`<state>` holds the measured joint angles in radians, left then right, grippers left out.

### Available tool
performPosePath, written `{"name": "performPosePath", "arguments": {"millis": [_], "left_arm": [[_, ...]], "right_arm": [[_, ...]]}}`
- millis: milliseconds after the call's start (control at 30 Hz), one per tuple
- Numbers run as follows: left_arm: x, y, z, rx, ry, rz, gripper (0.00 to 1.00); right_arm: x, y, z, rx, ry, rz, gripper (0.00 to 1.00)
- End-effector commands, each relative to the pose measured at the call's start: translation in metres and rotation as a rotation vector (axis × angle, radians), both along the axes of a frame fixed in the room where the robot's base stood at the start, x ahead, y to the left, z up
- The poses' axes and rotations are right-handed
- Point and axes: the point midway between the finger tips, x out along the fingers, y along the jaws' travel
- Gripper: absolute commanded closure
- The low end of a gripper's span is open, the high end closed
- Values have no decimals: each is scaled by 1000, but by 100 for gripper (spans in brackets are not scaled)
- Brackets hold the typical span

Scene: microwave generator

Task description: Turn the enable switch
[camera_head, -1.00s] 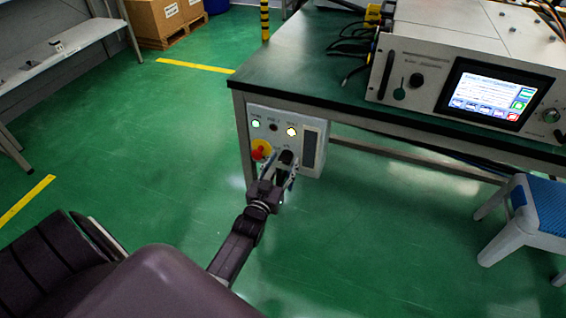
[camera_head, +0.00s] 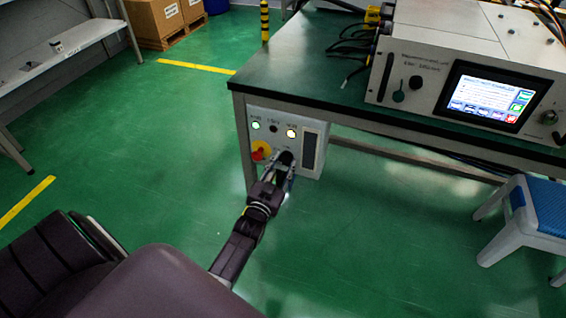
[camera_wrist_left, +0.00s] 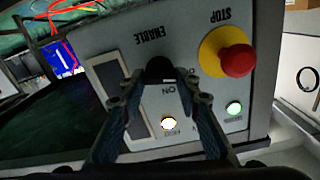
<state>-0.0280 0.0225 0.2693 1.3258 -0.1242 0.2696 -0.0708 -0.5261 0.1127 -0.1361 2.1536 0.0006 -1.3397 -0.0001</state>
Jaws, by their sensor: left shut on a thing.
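The enable switch (camera_wrist_left: 160,70) is a black rotary knob on the white control box (camera_head: 313,129) under the table, and it also shows in the head view (camera_head: 285,158). The word ENABLE is printed beside it and appears upside down in the left wrist view. My left gripper (camera_head: 280,166) is shut on the knob; its fingers (camera_wrist_left: 160,84) lie on both sides of it in the left wrist view. The fingers hide part of the knob and of the marking near it. My right gripper is not in view.
A red stop button on a yellow base (camera_wrist_left: 234,59) sits close beside the knob. Lit green (camera_wrist_left: 234,108) and yellowish (camera_wrist_left: 168,123) lamps are on the box. A generator with a screen (camera_head: 490,98) stands on the table (camera_head: 290,75). A blue-topped stool (camera_head: 545,205) stands at right.

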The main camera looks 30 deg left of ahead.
Motion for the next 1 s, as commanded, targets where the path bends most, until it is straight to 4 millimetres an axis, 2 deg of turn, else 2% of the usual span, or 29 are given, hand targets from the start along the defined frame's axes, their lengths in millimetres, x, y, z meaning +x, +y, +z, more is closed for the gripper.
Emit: {"name": "performPosePath", "arguments": {"millis": [300,500,833,1000], "left_arm": [[0,-2,0,289,70,0,94],[1,-3,-2,475,115,0,94],[1,-4,-3,771,185,0,94],[1,-3,-4,897,217,1,94]], "right_arm": [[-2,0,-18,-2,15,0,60],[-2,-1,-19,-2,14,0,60],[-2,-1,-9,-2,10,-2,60],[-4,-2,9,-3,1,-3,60]]}}
